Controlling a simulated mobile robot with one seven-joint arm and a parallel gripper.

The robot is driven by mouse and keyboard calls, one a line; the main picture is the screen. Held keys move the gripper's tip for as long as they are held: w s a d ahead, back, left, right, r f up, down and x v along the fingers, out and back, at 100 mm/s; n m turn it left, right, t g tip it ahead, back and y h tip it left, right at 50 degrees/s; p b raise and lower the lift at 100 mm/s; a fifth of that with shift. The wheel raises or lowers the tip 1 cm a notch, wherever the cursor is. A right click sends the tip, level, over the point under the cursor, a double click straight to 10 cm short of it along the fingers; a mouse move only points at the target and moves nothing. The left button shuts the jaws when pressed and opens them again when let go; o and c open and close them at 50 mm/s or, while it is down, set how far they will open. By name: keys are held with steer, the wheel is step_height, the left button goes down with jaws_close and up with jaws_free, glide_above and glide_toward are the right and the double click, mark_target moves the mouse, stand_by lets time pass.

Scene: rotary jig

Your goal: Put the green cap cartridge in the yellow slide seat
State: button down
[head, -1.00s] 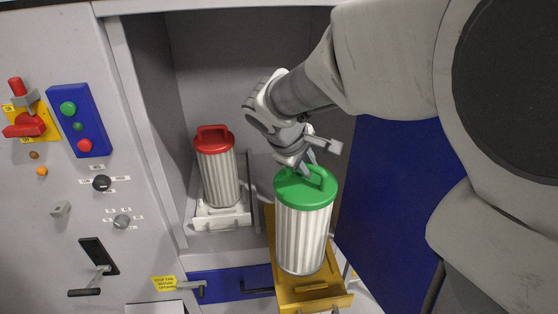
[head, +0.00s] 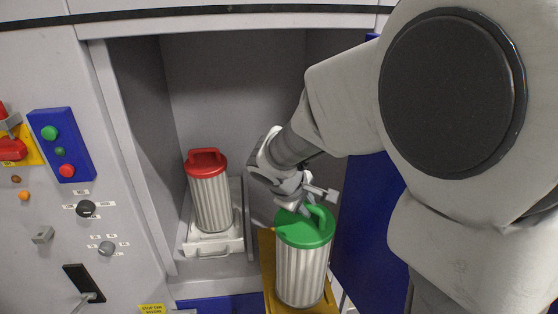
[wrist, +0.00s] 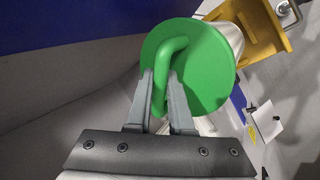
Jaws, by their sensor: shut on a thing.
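The green cap cartridge (head: 302,262) has a ribbed pale body and a green lid with a loop handle. It stands about upright over the yellow slide seat (head: 267,262) in the head view. My gripper (head: 303,208) is shut on its handle from above. In the wrist view my gripper (wrist: 161,100) has one finger on each side of the green handle, and the yellow slide seat (wrist: 264,42) shows beyond the cartridge. I cannot tell whether the cartridge's bottom touches the seat, as the lower picture edge and the cartridge hide it.
A red cap cartridge (head: 211,203) stands on a white slide seat (head: 204,246) inside the cabinet at left. A blue door (head: 362,225) stands open at right. The control panel (head: 62,145) is at left.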

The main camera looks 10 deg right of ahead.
mark_target(307, 220)
steer(key=shift+f, duration=1.85)
steer(key=shift+f+b, duration=0.15)
steer(key=shift+b, duration=0.25)
steer(key=c, duration=0.8)
jaws_free()
